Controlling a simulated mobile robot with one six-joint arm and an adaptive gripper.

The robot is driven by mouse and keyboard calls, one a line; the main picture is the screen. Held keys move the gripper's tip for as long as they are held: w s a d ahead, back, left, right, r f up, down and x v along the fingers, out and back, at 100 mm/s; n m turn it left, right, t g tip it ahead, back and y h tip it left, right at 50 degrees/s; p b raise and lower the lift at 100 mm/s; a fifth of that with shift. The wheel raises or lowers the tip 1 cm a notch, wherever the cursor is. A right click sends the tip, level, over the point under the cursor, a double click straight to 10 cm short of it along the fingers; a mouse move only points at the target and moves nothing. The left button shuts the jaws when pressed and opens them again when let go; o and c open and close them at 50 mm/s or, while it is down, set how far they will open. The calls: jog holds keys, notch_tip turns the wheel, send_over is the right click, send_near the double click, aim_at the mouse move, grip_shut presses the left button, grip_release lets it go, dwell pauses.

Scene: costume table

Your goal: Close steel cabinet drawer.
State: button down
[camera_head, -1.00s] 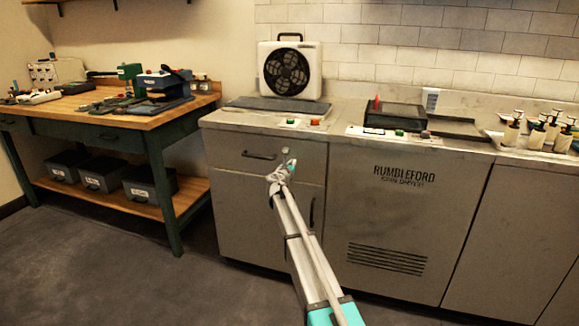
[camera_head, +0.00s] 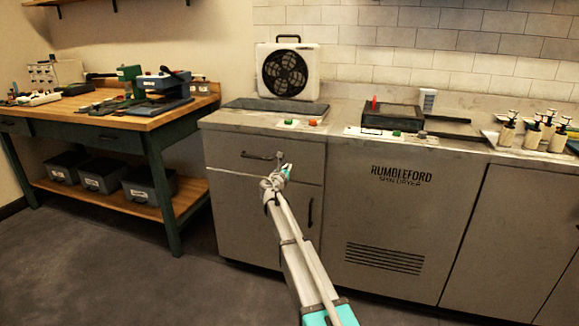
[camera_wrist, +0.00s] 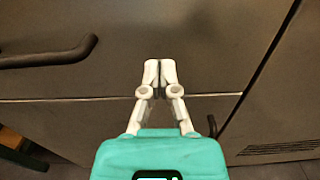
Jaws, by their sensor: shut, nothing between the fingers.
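The steel cabinet drawer (camera_head: 232,153) is the upper front of the grey cabinet, left of the spin dryer panel. Its front looks about flush with the cabinet; I cannot tell whether a small gap is left. Its dark bar handle (camera_head: 258,156) also shows at the upper left in the wrist view (camera_wrist: 45,58). My gripper (camera_head: 279,156) is shut and empty, in front of the drawer face just right of the handle. In the wrist view the fingertips (camera_wrist: 160,70) are together over the drawer face, above its lower seam. Whether they touch it is unclear.
A lower door with a vertical handle (camera_head: 310,212) is below the drawer. The worktop (camera_head: 225,118) above holds a fan (camera_head: 289,71), buttons and several pump bottles. A wooden workbench (camera_head: 125,120) stands to the left. The floor (camera_head: 120,265) between is clear.

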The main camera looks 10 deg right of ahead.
jog(key=v, duration=0.9)
jog(key=shift+s+a, duration=0.2)
jog(key=shift+s, duration=0.1)
jog(key=s+d+f+m+g, duration=0.5)
jog(key=s+f+m, duration=0.1)
jog(key=s+m, duration=0.35)
jog(key=s+d+f+m+g, duration=0.55)
jog(key=s+m, duration=0.35)
jog(key=s, duration=0.2)
jog(key=s+a+f+m+g+y, duration=0.2)
jog(key=s+m+y, duration=0.15)
jog(key=s, duration=0.35)
jog(key=s+a+f+m+g+y, duration=0.25)
jog(key=s+m, duration=0.25)
jog(key=s, duration=0.3)
jog(key=s+a+f+m+g+y, duration=0.1)
jog(key=s+f+m+y, duration=0.2)
jog(key=s, duration=0.4)
notch_tip(320, 180, up, 34)
jog(key=p, duration=3.4)
jog(key=shift+r+m+h, duration=0.2)
jog(key=shift+m+h, duration=0.1)
jog(key=shift+h, duration=0.1)
jog(key=shift+w+d, duration=0.1)
jog(key=shift+w, duration=0.05)
